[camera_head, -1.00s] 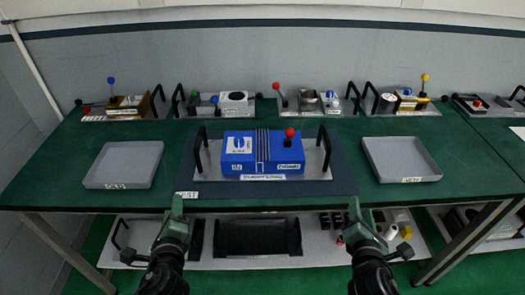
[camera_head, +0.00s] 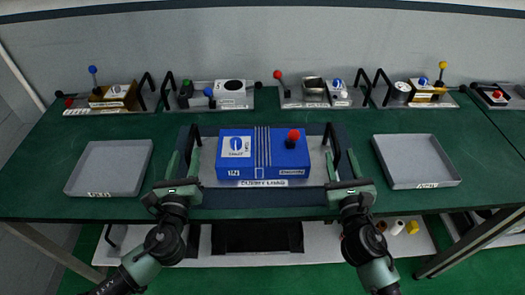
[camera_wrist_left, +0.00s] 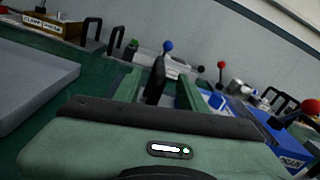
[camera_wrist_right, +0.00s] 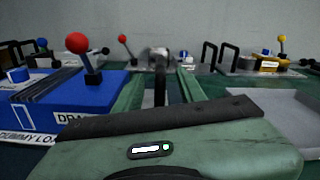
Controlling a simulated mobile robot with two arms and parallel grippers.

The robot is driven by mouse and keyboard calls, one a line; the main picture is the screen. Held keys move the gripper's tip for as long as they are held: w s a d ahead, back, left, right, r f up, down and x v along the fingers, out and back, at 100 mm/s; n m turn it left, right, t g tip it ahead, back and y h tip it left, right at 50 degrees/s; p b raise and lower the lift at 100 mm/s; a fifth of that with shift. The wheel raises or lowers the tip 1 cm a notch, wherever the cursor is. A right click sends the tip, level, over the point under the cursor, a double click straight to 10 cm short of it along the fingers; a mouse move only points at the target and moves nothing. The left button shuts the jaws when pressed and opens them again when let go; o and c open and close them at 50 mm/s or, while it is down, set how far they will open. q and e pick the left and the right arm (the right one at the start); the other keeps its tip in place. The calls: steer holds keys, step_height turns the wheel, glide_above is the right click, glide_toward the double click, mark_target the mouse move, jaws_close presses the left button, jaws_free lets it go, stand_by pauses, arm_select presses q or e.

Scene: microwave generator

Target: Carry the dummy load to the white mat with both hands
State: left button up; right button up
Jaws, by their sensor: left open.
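The dummy load (camera_head: 262,156) is a blue box with a red knob on a grey base plate with a black handle at each end. It stands on a dark mat (camera_head: 262,199) in the middle of the bench. My left gripper (camera_head: 183,163) is open at the left handle, which shows between its fingers in the left wrist view (camera_wrist_left: 155,80). My right gripper (camera_head: 343,165) is open at the right handle, which stands between its fingers in the right wrist view (camera_wrist_right: 160,78). I cannot make out a white mat in the current views.
Grey trays stand to the left (camera_head: 109,168) and right (camera_head: 416,161) of the dummy load. Several other handled units line the back of the bench, such as one with a red-knobbed lever (camera_head: 314,92). A lower shelf (camera_head: 320,238) runs beneath. Green bench top is clear between these.

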mark_target(190, 138)
arm_select(q)
steer(key=shift+w, duration=0.1)
arm_select(e)
steer(key=shift+w, duration=0.1)
arm_select(q)
steer(key=w, duration=0.7)
steer(key=shift+w+a, duration=0.1)
steer(key=shift+w, duration=0.3)
arm_select(e)
steer(key=w, duration=0.7)
steer(key=shift+w, duration=0.4)
arm_select(q)
steer(key=shift+c, duration=0.2)
arm_select(e)
steer(key=shift+c, duration=0.3)
arm_select(q)
jaws_close()
arm_select(e)
jaws_close()
arm_select(q)
steer(key=shift+a+f, duration=0.1)
arm_select(e)
steer(key=shift+f, duration=0.1)
arm_select(q)
steer(key=shift+r, duration=0.25)
arm_select(e)
steer(key=shift+r, duration=0.3)
